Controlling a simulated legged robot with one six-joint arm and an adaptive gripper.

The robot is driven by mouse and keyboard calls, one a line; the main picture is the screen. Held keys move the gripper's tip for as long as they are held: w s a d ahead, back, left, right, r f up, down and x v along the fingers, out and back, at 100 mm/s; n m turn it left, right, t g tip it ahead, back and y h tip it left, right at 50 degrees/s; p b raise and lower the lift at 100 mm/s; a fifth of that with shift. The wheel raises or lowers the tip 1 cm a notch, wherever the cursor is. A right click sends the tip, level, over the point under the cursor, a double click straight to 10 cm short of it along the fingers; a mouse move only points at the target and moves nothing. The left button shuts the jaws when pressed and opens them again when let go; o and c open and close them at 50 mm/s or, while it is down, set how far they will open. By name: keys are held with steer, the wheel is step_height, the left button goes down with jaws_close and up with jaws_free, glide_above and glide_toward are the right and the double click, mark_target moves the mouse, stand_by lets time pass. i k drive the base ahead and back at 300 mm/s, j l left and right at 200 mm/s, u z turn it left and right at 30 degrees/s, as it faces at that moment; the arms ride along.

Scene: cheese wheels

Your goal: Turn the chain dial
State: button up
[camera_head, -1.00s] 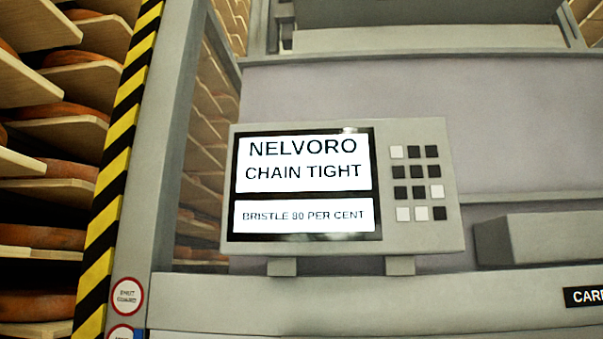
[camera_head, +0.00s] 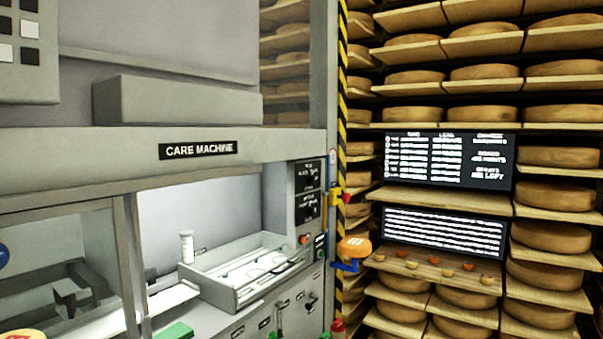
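The care machine, a large grey cabinet with a "CARE MACHINE" label (camera_head: 198,150), fills the left half of the body camera view. A dark panel with small white text (camera_head: 308,191) is on its right post, with small coloured controls (camera_head: 305,239) below it. Several small handles or knobs (camera_head: 311,301) sit on the lower front. I cannot tell which of these, if any, is the chain dial; the labels are too small to read. My gripper is not in view.
A grey tray (camera_head: 240,292) and a white cylinder (camera_head: 186,247) are inside the lit bay. A yellow-black striped post (camera_head: 343,100) edges the machine. Shelves of cheese wheels (camera_head: 556,237) stand at right, with two dark screens (camera_head: 449,160). An orange-topped knob on a blue bracket (camera_head: 354,247) sticks out by the post.

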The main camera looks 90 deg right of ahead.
mark_target(312, 179)
steer(key=k+l, duration=0.15)
steer(key=l, duration=0.2)
steer(key=k+l+z, duration=0.15)
steer(key=l, duration=0.15)
steer(key=k+l, duration=0.15)
steer(key=l, duration=0.2)
steer(key=k+l+z, duration=0.15)
steer(key=l, duration=0.2)
steer(key=k+l, duration=0.1)
steer(key=l, duration=0.25)
steer(key=z, duration=0.05)
